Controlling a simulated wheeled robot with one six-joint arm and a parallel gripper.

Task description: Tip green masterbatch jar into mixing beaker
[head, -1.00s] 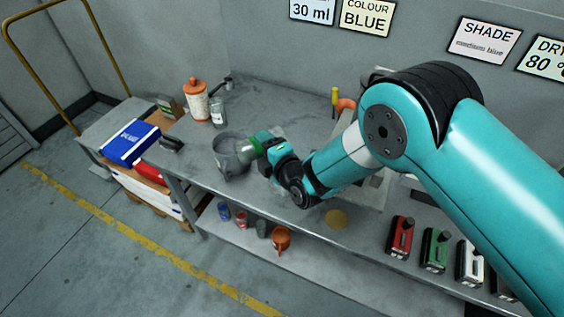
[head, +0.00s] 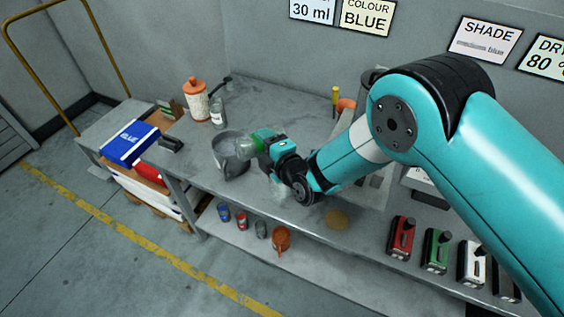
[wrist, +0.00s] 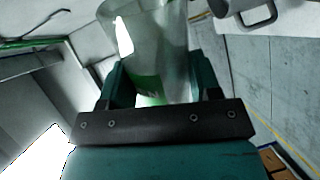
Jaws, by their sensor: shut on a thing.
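The clear jar with a green band (head: 244,149) is held on its side in my gripper (head: 259,146). Its open end points left, at the right rim of the grey mixing beaker (head: 229,164). Whether the jar touches the rim I cannot tell. In the wrist view the jar (wrist: 158,40) stands out between the fingers of my gripper (wrist: 160,88), with its green label (wrist: 147,84) near them. The jar walls look see-through; I cannot make out any pellets. Part of the beaker, with its handle (wrist: 262,18), shows at the top right there.
An orange-capped bottle (head: 196,102) and a small clear bottle (head: 217,113) stand behind the beaker.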

